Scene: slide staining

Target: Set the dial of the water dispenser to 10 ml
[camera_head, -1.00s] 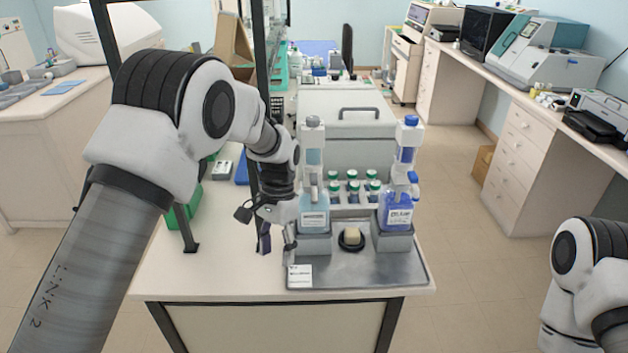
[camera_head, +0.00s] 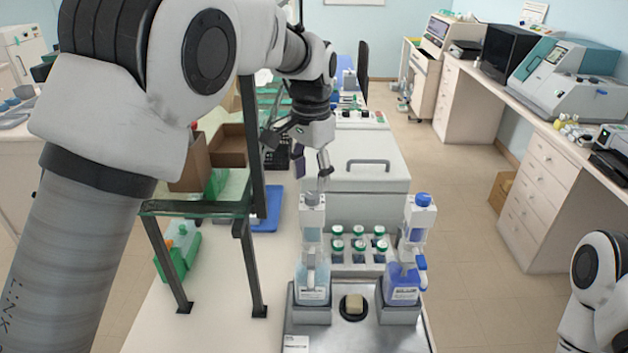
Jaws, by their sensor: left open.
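Two dispenser bottles stand side by side in grey holders. The left dispenser (camera_head: 313,265) has a pale grey top (camera_head: 312,200) and light, clear-looking liquid. The right dispenser (camera_head: 405,270) has a blue cap (camera_head: 423,199) and blue liquid. Their labels are too small to read, so I cannot tell for sure which holds water, and no dial marks can be made out. My left gripper (camera_head: 312,168) points down, open and empty, just above the left dispenser's top in the picture. A gap to the top seems to remain. My right gripper is out of view; only part of that arm shows at lower right.
The holders are on a metal tray (camera_head: 365,335) with a small dark dish (camera_head: 352,306) between them. Several green-capped jars (camera_head: 358,245) stand behind, before a grey lidded box (camera_head: 370,175). A dark frame (camera_head: 250,250) stands on the table left of the dispensers.

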